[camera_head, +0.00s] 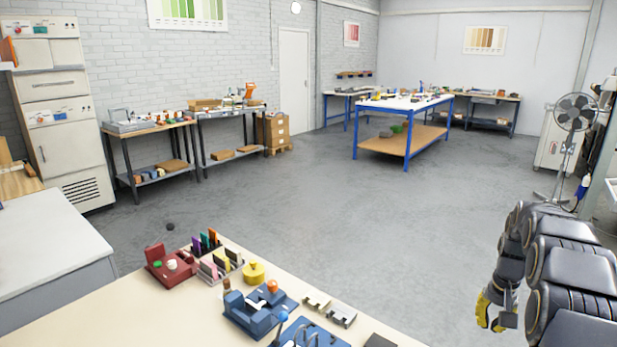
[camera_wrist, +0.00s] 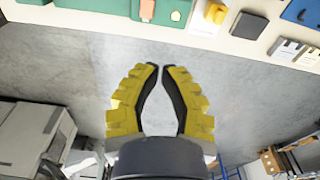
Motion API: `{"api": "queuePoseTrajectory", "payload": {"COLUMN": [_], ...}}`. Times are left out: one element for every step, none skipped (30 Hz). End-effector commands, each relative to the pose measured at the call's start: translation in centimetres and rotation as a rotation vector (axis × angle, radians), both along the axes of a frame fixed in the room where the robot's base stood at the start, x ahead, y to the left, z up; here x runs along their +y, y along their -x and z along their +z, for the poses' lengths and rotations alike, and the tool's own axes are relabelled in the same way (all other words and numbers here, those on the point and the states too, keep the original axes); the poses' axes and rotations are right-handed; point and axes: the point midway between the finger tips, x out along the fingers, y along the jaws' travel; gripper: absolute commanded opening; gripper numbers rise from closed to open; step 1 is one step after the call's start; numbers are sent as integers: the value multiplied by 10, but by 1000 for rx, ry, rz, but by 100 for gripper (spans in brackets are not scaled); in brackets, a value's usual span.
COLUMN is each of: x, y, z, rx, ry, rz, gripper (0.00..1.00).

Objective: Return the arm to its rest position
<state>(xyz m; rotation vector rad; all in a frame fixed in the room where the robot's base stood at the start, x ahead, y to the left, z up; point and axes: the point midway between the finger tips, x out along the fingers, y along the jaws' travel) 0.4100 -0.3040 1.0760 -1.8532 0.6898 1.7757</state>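My gripper (camera_head: 491,312) hangs at the lower right in the head view, to the right of the cream workbench (camera_head: 110,318) and clear of it. My dark arm is folded beside it. In the wrist view the two yellow fingers of my gripper (camera_wrist: 161,68) come together at their tips, with only a sliver between them. Nothing is held; grey floor (camera_wrist: 230,85) shows behind and between the fingers.
The workbench carries a dark red block (camera_head: 157,254), a yellow knob (camera_head: 253,272), a blue fixture (camera_head: 255,314) and several small parts. A standing fan (camera_head: 574,113) is at the right. A blue-legged table (camera_head: 400,104) stands farther back. The middle floor is open.

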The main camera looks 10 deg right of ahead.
Motion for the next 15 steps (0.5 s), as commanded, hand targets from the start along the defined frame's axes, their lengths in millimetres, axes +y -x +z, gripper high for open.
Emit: {"api": "queuePoseTrajectory", "payload": {"x": [23, 37, 55, 69, 82, 100, 113, 125, 142, 154, 166, 181, 192, 202, 216], "y": [2, 6, 10, 16, 21, 29, 35, 42, 53, 61, 70, 82, 92, 103, 116], "z": [17, 23, 35, 40, 48, 56, 62, 67, 74, 78, 83, 88, 91, 94, 98], "rx": [3, 11, 15, 24, 27, 37, 41, 46, 54, 60, 66, 74, 78, 87, 92], "ry": [0, -5, -6, -11, -13, -19, -21, -24, -28, -31, -33, -37, -39, -43, -45], "rz": [38, 59, 89, 110, 133, 162, 184, 205, 234, 256, 277, 306, 329, 351, 381], "gripper": [0, 0, 0, 0, 0, 0, 0, 0, 0, 0, 0, 0, 0, 0, 0]}}
